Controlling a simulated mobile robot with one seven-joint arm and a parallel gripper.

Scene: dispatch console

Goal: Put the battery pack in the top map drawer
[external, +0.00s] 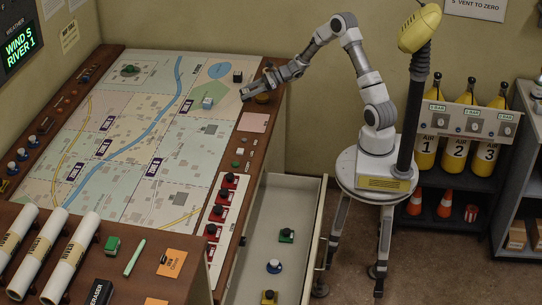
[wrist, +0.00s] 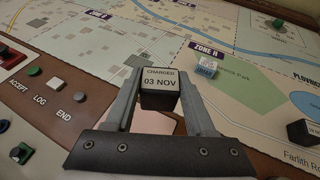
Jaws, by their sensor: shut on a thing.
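The battery pack (wrist: 159,90) is a small dark block with a pale label reading "CHARGED 03 NOV". My gripper (wrist: 160,76) is shut on it, with one finger on each side. In the external view my gripper (external: 246,93) is over the right edge of the map table, near a pink card; the pack is hard to make out there. The map drawer (external: 314,225) is pulled open under the table's right side, below and nearer the camera than my gripper. It holds a green-based, a blue-based and a yellow-based knob-like piece, with bare floor between them.
A pink card (external: 254,122) lies on the wooden rim. Yellow air cylinders (external: 465,125) stand at the right.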

